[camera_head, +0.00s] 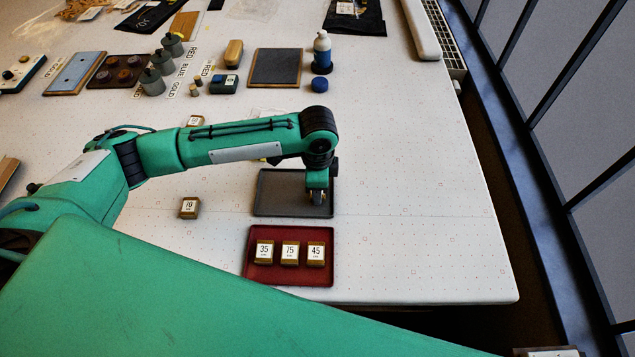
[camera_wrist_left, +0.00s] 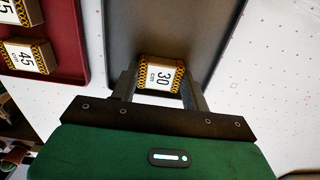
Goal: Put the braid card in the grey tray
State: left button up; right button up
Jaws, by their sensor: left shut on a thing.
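The grey tray (camera_head: 270,192) lies on the white table, just behind the red tray in the head view. My left gripper (camera_head: 318,197) is low over the right part of the grey tray. In the left wrist view its fingers (camera_wrist_left: 158,86) are shut on a braid card (camera_wrist_left: 160,74) labelled 30 cm, with patterned edges. The card is over the dark floor of the grey tray (camera_wrist_left: 150,25). I cannot tell whether it touches the floor. In the head view the card is mostly hidden by the gripper. My right gripper is not in view.
The red tray (camera_head: 260,278) holds cards labelled 35, 75 and 45. One loose card (camera_head: 189,207) lies left of the grey tray, another (camera_head: 195,121) behind my left arm. A bottle (camera_head: 322,52) and a dark board (camera_head: 275,68) stand farther back. The table's right side is clear.

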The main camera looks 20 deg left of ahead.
pick_arm(q)
jog(key=o, duration=0.9)
jog(key=shift+f, duration=0.1)
jog(key=shift+o, duration=0.2)
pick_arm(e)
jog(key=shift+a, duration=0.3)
pick_arm(q)
notch_tip(320, 180, up, 12)
jog(key=b, duration=0.2)
jog(key=shift+b, duration=0.35)
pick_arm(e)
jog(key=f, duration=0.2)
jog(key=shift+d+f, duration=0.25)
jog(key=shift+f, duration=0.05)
